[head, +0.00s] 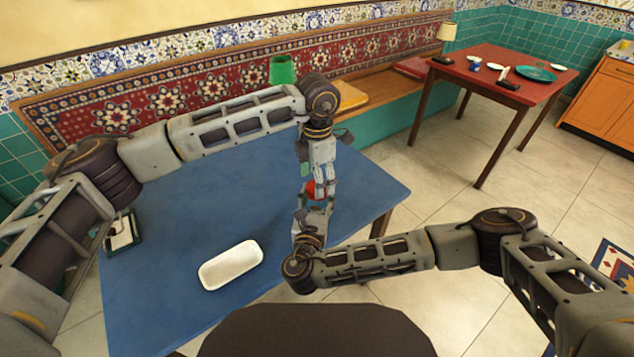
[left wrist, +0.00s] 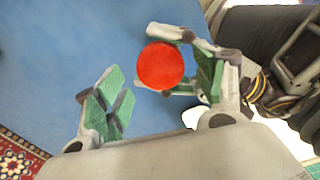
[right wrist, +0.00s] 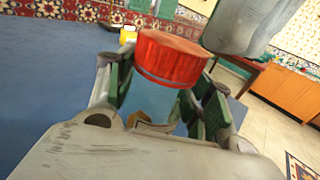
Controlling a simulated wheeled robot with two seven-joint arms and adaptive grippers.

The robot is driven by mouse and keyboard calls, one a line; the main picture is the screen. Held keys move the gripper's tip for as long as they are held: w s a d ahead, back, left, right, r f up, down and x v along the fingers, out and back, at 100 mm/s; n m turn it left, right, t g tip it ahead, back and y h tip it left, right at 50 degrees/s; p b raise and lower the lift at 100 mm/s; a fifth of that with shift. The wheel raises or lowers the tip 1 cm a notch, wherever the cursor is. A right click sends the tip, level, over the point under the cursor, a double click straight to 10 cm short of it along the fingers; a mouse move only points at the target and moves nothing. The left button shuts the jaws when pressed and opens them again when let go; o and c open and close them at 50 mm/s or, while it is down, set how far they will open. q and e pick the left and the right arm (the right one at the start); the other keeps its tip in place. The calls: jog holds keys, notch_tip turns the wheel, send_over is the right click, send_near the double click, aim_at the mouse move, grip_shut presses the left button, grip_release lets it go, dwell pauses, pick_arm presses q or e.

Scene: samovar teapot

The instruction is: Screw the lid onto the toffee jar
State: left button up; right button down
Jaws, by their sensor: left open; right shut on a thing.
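The toffee jar (right wrist: 150,102) is a clear, bluish vessel with something brown low inside it. The red lid (right wrist: 170,58) sits at the jar's mouth; I cannot tell whether it is threaded on. My right gripper (right wrist: 165,92) is shut on the jar, with one finger on each side, and holds it above the table. In the left wrist view the lid (left wrist: 161,66) appears as a round red disc, closer to the right-hand finger. My left gripper (left wrist: 157,82) is open above the lid. In the head view the lid (head: 314,189) is partly hidden between both grippers.
The blue table (head: 180,290) lies below both arms. A white tray (head: 231,265) rests at its front, and a dark-framed item (head: 122,232) lies at its left. A green object (head: 283,70) stands behind my left arm. A red table (head: 510,65) stands at the back right.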

pick_arm(q)
jog(key=shift+r, duration=1.15)
jog(key=shift+c, duration=0.2)
jog(key=shift+s+d, duration=0.1)
jog(key=shift+d+r, duration=0.15)
jog(key=shift+d, duration=0.1)
jog(key=shift+d+r+h, duration=0.15)
jog(key=shift+d+r, duration=0.05)
jog(key=shift+r, duration=0.25)
jog(key=shift+d+r+h, duration=0.15)
jog(key=shift+r, duration=0.3)
jog(key=n, duration=0.1)
jog(key=r+n, duration=0.1)
jog(key=shift+a+r+n, duration=0.15)
jog(key=shift+a+n, duration=0.05)
jog(key=shift+n, duration=0.1)
jog(key=shift+a+n, duration=0.25)
jog(key=shift+n, duration=0.75)
jog(key=shift+a+n, duration=0.25)
jog(key=shift+n, duration=0.75)
